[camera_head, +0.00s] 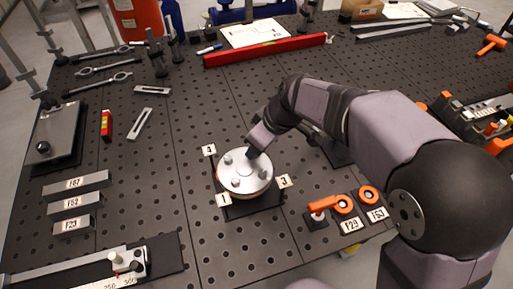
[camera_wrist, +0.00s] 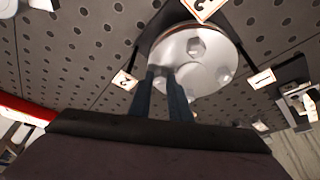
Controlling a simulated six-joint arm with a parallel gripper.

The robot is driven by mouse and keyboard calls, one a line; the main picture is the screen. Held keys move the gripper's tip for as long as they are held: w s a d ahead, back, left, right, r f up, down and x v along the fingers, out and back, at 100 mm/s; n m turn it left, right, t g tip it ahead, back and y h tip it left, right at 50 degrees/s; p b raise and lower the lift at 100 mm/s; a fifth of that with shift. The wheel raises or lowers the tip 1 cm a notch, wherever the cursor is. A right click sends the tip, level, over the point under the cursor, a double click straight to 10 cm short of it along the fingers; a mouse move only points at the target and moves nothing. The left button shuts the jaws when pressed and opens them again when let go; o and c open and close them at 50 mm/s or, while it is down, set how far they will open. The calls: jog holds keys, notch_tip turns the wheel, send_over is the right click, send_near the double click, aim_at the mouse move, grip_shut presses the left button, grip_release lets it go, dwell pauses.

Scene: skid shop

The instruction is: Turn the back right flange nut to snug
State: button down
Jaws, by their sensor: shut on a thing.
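The round silver flange (camera_head: 247,169) sits on a dark base plate near the middle of the bench, with small numbered tags around it. In the head view my gripper (camera_head: 254,152) comes down on its back right edge and hides the back right flange nut. The other nuts show at the back left (camera_head: 228,158), front left (camera_head: 236,184) and front right (camera_head: 262,174). In the wrist view the two fingers (camera_wrist: 166,74) reach the near side of the flange (camera_wrist: 205,75), shut on the nut, which is mostly hidden. Its tightness cannot be seen.
Orange-handled tool (camera_head: 322,204) and orange rings (camera_head: 368,194) lie to the right of the flange. Marked grey blocks (camera_head: 76,204) and a caliper-like gauge (camera_head: 125,262) are at left. A red level (camera_head: 265,50) lies behind. Perforated bench between is mostly clear.

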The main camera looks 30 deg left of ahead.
aim_at(260, 165)
jog(key=m+t, duration=0.1)
jog(key=m, duration=0.1)
jog(key=m+p, duration=0.1)
jog(key=m, duration=0.2)
jog(key=shift+s+a+r+t+h+p, duration=0.1)
jog(key=shift+a+r+t+h+p, duration=0.1)
jog(key=shift+t+h+p, duration=0.15)
dwell(0.3)
jog(key=c, duration=1.9)
grip_release()
jog(key=shift+o, duration=1.3)
jog(key=shift+d+f, duration=0.1)
jog(key=shift+s, duration=0.1)
jog(key=b+v, duration=0.2)
jog(key=v, duration=0.5)
jog(key=shift+r, duration=0.25)
